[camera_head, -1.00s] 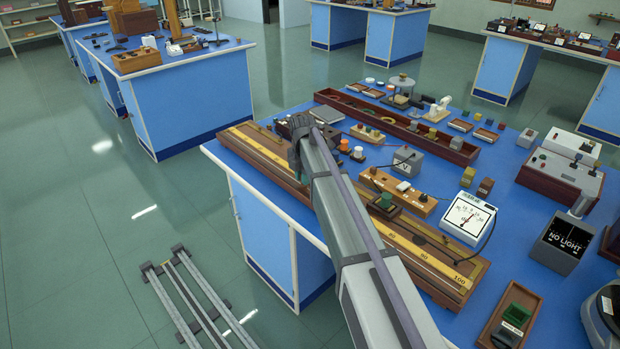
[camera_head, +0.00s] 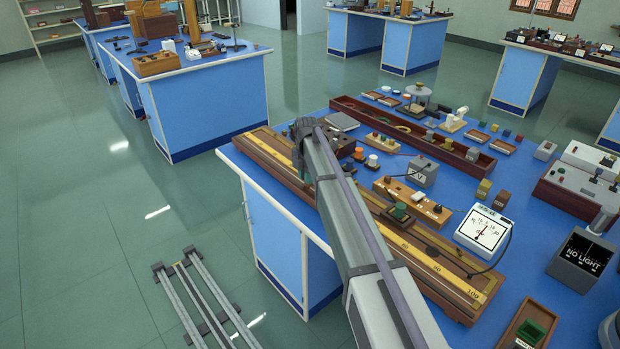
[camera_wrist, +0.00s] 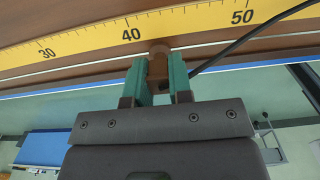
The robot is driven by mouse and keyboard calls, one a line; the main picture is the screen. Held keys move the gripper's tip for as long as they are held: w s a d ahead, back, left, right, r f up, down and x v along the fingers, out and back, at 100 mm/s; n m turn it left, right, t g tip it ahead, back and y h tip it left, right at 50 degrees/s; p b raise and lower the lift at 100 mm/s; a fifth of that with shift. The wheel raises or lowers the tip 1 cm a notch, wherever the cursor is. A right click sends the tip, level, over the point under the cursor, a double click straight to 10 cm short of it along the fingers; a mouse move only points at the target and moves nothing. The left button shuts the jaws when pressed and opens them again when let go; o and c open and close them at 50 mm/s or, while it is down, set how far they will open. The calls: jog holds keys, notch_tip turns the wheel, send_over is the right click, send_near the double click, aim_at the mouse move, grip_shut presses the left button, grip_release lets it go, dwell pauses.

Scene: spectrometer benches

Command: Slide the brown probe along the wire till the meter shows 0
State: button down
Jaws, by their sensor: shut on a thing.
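The brown probe (camera_wrist: 158,64) is held between the green fingertips of my gripper (camera_wrist: 158,78), which is shut on it. In the wrist view, the probe stands at the edge of the yellow scale (camera_wrist: 85,38), a little past the 40 mark. In the head view, my gripper (camera_head: 303,142) is over the long wooden wire board (camera_head: 462,296), and my arm hides the probe and part of the board. The white meter (camera_head: 484,231) lies right of the board; its pointer is too small to read surely.
A wooden block with terminals (camera_head: 411,201) and a grey box (camera_head: 422,172) stand on the blue bench beside the board. A black cable (camera_wrist: 222,53) runs up right from beside the probe. A dark box reading NO LIGHT (camera_head: 582,255) stands at right.

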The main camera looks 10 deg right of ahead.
jog(key=shift+w+a, duration=0.45)
jog(key=shift+w, duration=0.25)
jog(key=shift+w+a, duration=0.4)
jog(key=shift+w, duration=0.25)
dwell(4.0)
jog(key=shift+w+a, duration=0.25)
jog(key=shift+w, duration=0.2)
jog(key=shift+s+f, duration=0.15)
dwell(2.0)
